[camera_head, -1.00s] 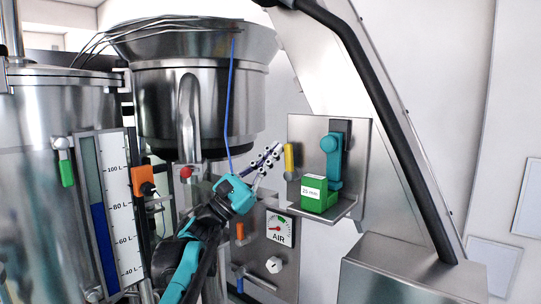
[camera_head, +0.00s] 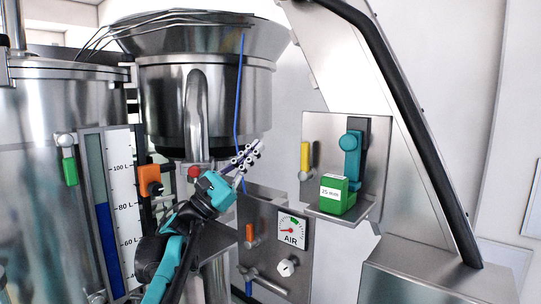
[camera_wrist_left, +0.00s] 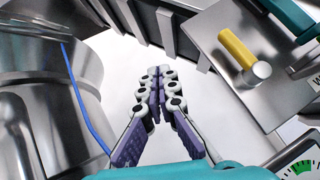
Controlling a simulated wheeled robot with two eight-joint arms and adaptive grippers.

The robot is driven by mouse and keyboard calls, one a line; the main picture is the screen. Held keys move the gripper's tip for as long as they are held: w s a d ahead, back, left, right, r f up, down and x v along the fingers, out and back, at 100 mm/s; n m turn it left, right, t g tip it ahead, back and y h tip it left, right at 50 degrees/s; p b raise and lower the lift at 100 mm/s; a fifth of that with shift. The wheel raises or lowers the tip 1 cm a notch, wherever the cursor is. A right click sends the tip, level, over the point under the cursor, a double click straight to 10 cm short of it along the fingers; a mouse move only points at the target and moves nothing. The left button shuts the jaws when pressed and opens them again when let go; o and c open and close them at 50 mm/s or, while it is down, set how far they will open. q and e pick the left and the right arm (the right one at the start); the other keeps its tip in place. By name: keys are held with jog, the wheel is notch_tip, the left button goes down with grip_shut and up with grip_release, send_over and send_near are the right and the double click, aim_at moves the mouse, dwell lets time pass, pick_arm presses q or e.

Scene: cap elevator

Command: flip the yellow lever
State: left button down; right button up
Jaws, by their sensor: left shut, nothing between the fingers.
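The yellow lever (camera_head: 305,156) is a short bar on a round metal pivot, mounted on the left part of a steel panel (camera_head: 317,128). It points up in the head view. It also shows in the left wrist view (camera_wrist_left: 237,48), at upper right, with its pivot toward the lower right. My left gripper (camera_head: 257,147) is to the left of the lever, apart from it. In the left wrist view its fingers (camera_wrist_left: 157,74) meet at the tips and hold nothing. My right gripper is not in view.
A teal handle (camera_head: 350,155) and a green block (camera_head: 337,196) labelled 25 mm are right of the lever. Below is a panel with an AIR gauge (camera_head: 292,231). A steel bowl (camera_head: 205,95) and a blue cable (camera_head: 237,100) are close to my left gripper.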

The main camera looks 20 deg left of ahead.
pick_arm(q)
jog(key=s+a+b, duration=0.1)
jog(key=s+a, duration=0.2)
jog(key=a, duration=0.2)
notch_tip(320, 180, down, 44)
jog(key=s+d+m+g+y+b, duration=0.2)
jog(key=m+y+b, duration=1.95)
jog(key=m, duration=1.25)
jog(key=s+d+f+n+g+h+b, duration=0.1)
jog(key=s+d+f+n+g+b, duration=0.2)
jog(key=s+f, duration=0.4)
jog(key=s+d+f+n+g+h+b, duration=0.2)
jog(key=s+d+f+n+g+b, duration=0.2)
jog(key=f, duration=1.8)
jog(key=s+d+f+n+g+h+b, duration=0.1)
jog(key=s+d+f+n+g+b, duration=0.2)
jog(key=s+f, duration=0.7)
notch_tip(320, 180, down, 5)
jog(key=d+n+b, duration=0.2)
jog(key=b, duration=0.1)
jog(key=shift+g+b, duration=0.4)
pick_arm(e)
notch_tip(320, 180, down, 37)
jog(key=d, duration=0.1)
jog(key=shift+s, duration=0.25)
